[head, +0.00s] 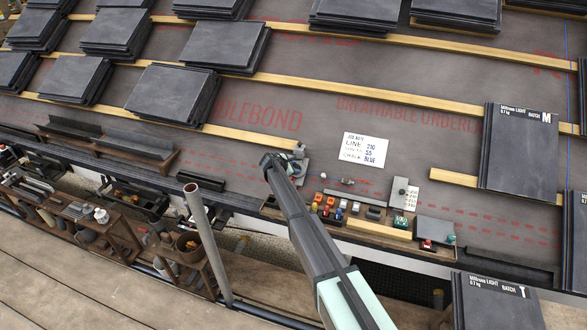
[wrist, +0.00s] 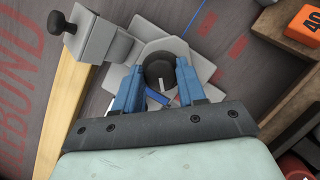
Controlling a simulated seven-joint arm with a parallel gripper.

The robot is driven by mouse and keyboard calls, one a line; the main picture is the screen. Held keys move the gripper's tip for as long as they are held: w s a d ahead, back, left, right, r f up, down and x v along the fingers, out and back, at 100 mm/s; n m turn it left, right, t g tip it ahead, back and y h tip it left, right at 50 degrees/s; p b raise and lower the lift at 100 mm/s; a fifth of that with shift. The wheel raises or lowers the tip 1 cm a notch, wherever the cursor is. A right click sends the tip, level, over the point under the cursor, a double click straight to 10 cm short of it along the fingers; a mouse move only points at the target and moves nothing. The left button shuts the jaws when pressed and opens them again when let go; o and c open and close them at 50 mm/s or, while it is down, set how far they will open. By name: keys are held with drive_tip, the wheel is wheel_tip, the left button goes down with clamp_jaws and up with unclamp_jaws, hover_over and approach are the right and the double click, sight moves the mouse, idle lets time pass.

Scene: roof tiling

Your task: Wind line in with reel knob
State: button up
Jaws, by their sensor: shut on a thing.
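In the wrist view, my gripper (wrist: 158,92) has its two blue fingers closed on a round dark reel knob (wrist: 160,70) with a pale line mark on its top. The knob stands on a grey reel body (wrist: 118,78) with a plate around it. A grey bracket with a small dark knob (wrist: 57,22) joins the reel's left side, at the batten's end. In the head view, my arm reaches to the reel (head: 299,152) at the batten's end, and the fingers there are mostly hidden. A bit of blue shows below the knob; I cannot tell if it is line.
A white job note (head: 364,150) lies on the underlay to the right. A tray (head: 345,222) of small coloured items stands below it. An orange block marked 40 (wrist: 305,24) sits right of the reel. Slate stacks (head: 172,92) rest on the battens. A pole (head: 207,240) rises at left.

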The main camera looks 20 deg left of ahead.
drive_tip(key=shift+m, duration=0.4)
drive_tip(key=m+g, duration=0.1)
drive_tip(key=m, duration=0.2)
drive_tip(key=m+g, duration=0.1)
drive_tip(key=m, duration=0.1)
drive_tip(key=shift+w+a+r+m+h, duration=0.1)
drive_tip(key=shift+w+m+h, duration=0.05)
drive_tip(key=shift+m+h, duration=0.25)
drive_tip(key=m+g, duration=0.1)
drive_tip(key=m, duration=0.2)
drive_tip(key=m+g, duration=0.1)
drive_tip(key=m, duration=0.2)
drive_tip(key=m+g+y, duration=0.1)
drive_tip(key=m, duration=0.5)
drive_tip(key=shift+g+y, duration=0.4)
drive_tip(key=m+y, duration=0.1)
drive_tip(key=m, duration=0.2)
drive_tip(key=m+y, duration=0.1)
drive_tip(key=m, duration=0.2)
drive_tip(key=shift+d+g, duration=0.2)
drive_tip(key=shift+g, duration=0.1)
drive_tip(key=o, duration=1)
drive_tip(key=shift+r, duration=0.1)
